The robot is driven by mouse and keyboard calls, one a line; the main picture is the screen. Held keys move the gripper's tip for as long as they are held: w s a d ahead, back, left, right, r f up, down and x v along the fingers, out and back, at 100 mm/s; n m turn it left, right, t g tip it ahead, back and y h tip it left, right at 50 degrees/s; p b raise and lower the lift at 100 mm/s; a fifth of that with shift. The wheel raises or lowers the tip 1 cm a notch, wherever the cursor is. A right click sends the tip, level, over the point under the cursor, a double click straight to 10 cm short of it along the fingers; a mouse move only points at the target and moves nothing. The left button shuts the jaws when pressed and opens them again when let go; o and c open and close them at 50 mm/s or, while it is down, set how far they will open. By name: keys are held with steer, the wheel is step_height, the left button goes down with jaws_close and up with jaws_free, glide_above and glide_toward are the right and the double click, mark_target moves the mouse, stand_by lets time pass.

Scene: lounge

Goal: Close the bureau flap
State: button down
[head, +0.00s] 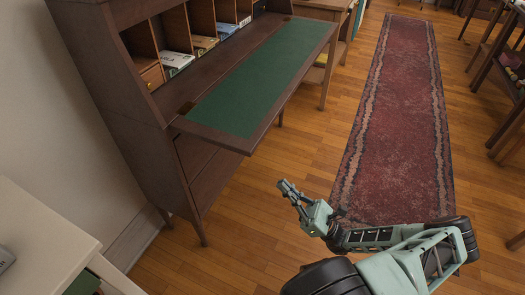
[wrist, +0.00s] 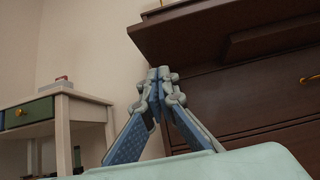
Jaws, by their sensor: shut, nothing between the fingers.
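The bureau (head: 130,80) is dark brown wood and stands on the left in the head view. Its flap (head: 250,80) is folded down open, about level, with a green inlay on its upper face. In the wrist view the underside of the flap (wrist: 205,30) overhangs the bureau's drawer front (wrist: 260,100). My gripper (head: 285,186) is below and in front of the flap's near corner in the head view, apart from it. In the wrist view my gripper (wrist: 158,75) points upward with its fingertips together and nothing between them.
Pigeonholes hold several small boxes (head: 176,62) behind the flap. A white table (head: 40,240) stands at the lower left. A red runner (head: 400,120) lies on the wooden floor, which is clear in front of the bureau. Dark furniture (head: 500,70) lines the right.

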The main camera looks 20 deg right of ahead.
steer(key=w+a+r, duration=0.2)
steer(key=r, duration=0.3)
steer(key=w+a+r+b, duration=0.1)
steer(key=w+a+r, duration=0.1)
steer(key=r, duration=0.4)
steer(key=shift+w+a+r+t+h, duration=0.2)
steer(key=shift+w+t+h, duration=0.15)
steer(key=shift+w, duration=0.25)
steer(key=shift+d+r, duration=0.1)
